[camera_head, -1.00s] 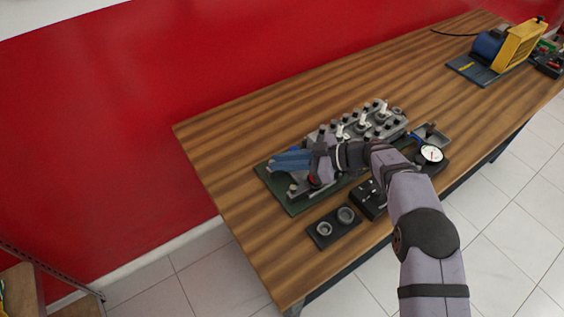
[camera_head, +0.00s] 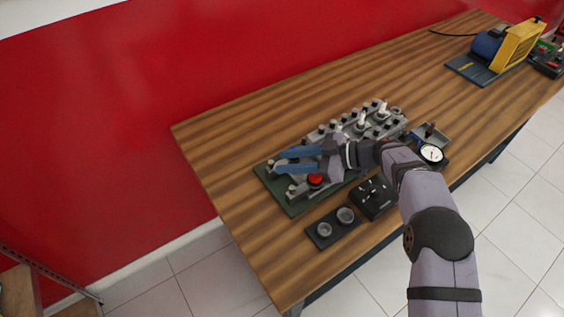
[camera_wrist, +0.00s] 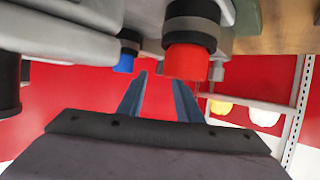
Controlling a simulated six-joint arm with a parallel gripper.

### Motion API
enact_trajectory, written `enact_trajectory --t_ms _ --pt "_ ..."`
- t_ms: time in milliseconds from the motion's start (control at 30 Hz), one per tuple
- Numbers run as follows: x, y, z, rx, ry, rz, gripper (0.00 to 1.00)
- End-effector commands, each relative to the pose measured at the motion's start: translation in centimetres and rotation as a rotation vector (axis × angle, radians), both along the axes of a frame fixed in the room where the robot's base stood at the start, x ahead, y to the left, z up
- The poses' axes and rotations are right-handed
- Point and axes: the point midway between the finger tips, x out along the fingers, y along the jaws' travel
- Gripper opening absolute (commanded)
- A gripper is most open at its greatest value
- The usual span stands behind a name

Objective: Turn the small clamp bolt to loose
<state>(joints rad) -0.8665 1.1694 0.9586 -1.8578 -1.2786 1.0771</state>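The engine trainer (camera_head: 328,135) is a grey block with rows of posts on a green base plate (camera_head: 300,206). A red cap on a dark collar (camera_head: 315,181) stands at its near left part; it looms large in the wrist view (camera_wrist: 187,62). A smaller blue cap (camera_wrist: 124,64) hangs beside it in the wrist view. I cannot tell which of these, if any, is the small clamp bolt. My gripper (camera_head: 279,162) is over the left part of the trainer, its two blue fingers apart with nothing between them. In the wrist view the fingertips (camera_wrist: 157,80) lie between the two caps' directions, touching neither visibly.
A black tray with two grey rings (camera_head: 334,228) and a black box (camera_head: 373,196) lie in front of the trainer. A dial gauge (camera_head: 431,154) and a small tray (camera_head: 431,136) are at its right. A blue and yellow machine (camera_head: 500,46) stands far right. The table behind is clear.

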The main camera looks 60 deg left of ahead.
Motion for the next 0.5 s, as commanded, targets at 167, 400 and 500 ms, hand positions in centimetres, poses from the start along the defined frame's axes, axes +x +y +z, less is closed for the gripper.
enact_trajectory --t_ms 167,400,500 --pt "1.7 -1.7 0.8 0.002 -0.001 -0.001 0.32" --pt "2.8 -3.0 1.7 0.002 0.001 0.000 0.32" --pt "3.0 -3.1 1.8 0.002 0.001 0.001 0.32"
